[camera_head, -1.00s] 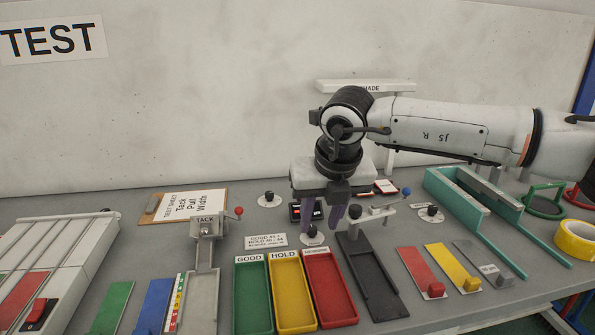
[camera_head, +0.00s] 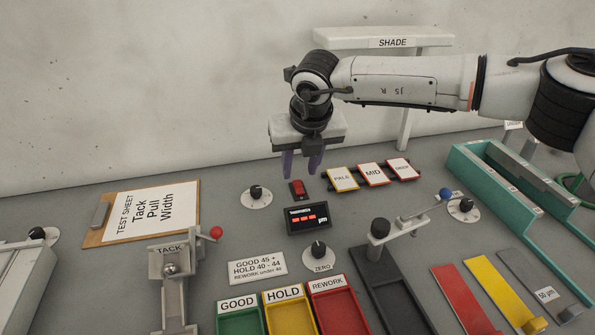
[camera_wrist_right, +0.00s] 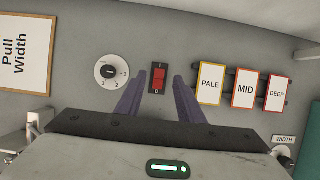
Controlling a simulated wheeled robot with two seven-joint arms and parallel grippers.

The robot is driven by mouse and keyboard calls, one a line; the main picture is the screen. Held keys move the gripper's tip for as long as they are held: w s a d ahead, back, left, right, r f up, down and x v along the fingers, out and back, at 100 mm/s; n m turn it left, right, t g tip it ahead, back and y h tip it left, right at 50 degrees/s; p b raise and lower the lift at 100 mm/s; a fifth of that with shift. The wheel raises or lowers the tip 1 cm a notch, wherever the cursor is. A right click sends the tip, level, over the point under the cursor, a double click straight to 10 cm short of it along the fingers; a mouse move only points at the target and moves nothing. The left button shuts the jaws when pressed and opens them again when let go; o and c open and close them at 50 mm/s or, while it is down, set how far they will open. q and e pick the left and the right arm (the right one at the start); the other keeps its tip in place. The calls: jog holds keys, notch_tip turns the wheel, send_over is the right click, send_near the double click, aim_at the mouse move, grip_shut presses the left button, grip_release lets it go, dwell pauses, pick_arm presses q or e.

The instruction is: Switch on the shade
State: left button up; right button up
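The shade (camera_head: 392,42) is a white panel labelled SHADE on a post at the back wall. A red rocker switch (camera_head: 297,189) sits on the grey bench below it. My right gripper (camera_head: 302,172) hangs above and just behind the switch in the head view, its purple fingers pointing down. In the right wrist view the switch (camera_wrist_right: 158,79), marked I and 0, shows between the two parted fingers (camera_wrist_right: 157,92). The right gripper is open and holds nothing. I cannot tell whether it touches the switch. My left gripper is not in view.
A dial (camera_head: 256,196) lies left of the switch, and PALE (camera_head: 342,179), MID (camera_head: 373,174) and DEEP (camera_head: 403,167) cards lie right. A display (camera_head: 308,218) and ZERO knob (camera_head: 318,252) are in front. A clipboard (camera_head: 145,212) lies left.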

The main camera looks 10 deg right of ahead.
aim_at(298, 183)
jog(key=x, duration=0.3)
jog(key=shift+w+f, duration=0.2)
jog(key=shift+f, duration=0.15)
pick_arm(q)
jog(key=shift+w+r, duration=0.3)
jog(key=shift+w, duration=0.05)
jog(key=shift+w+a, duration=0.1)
pick_arm(e)
jog(key=shift+w, duration=0.1)
grip_shut()
jog(key=shift+w+g+p, duration=0.2)
jog(key=shift+g+p, duration=0.1)
jog(key=shift+p, duration=0.4)
jog(key=shift+g, duration=0.3)
jog(key=shift+f, duration=0.1)
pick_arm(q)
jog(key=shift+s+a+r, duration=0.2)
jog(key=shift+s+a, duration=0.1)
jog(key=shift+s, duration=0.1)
